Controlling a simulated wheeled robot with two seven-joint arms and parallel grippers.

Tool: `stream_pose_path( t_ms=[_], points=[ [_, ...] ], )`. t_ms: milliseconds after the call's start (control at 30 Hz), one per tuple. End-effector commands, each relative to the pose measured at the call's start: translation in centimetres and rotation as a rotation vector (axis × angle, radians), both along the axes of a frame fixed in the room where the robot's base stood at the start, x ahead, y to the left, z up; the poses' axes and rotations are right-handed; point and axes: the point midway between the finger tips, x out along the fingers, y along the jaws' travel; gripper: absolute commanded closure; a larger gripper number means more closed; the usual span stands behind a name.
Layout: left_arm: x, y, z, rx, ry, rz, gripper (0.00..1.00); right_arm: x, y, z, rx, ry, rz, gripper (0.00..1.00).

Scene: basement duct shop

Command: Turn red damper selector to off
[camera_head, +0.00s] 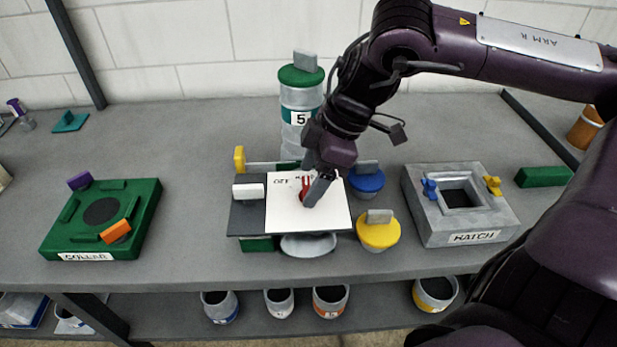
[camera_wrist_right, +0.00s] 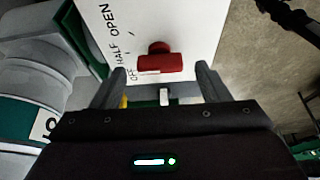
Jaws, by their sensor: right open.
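The red damper selector (camera_head: 304,187) stands on a white panel (camera_head: 338,217) in the middle of the bench. In the right wrist view the red selector (camera_wrist_right: 160,59) shows as a knob with a crosswise bar and a pale strip along its lower left edge. Beside it the white panel (camera_wrist_right: 190,20) carries the words OPEN, HALF and OFF, with OFF lowest. Which mark the selector points to, I cannot tell. My right gripper (camera_head: 312,190) is open at the selector. In its wrist view the gripper (camera_wrist_right: 160,80) has one finger on each side, both apart from the bar. My left gripper is out of view.
A canister marked 5 (camera_head: 300,115) stands behind the panel. A blue-lidded jar (camera_head: 367,183) and a yellow-lidded jar (camera_head: 378,234) stand right of it. A grey HATCH box (camera_head: 420,205) is farther right. A green COLLAR block (camera_head: 145,195) sits left, with clear bench between.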

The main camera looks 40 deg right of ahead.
Motion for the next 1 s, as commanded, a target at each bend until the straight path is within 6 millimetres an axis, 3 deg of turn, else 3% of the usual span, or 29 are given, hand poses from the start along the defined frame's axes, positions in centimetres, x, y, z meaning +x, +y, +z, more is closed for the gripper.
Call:
stream_pose_path(
  t_ms=[133, 433, 767, 1000],
  points=[
    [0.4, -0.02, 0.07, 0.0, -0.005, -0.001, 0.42, 0.18, 0.36, -1.02, 0.0, 0.001, 0.0, 0.31],
    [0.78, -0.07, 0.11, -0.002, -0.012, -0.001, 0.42, 0.27, 0.44, -1.2, 0.001, -0.002, 0.0, 0.31],
    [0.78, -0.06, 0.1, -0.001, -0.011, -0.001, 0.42, 0.27, 0.42, -1.19, 0.001, -0.002, 0.0, 0.74],
    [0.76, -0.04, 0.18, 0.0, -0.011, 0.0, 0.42, 0.28, 0.4, -1.16, 0.0, -0.001, 0.018, 0.76]
  ],
)
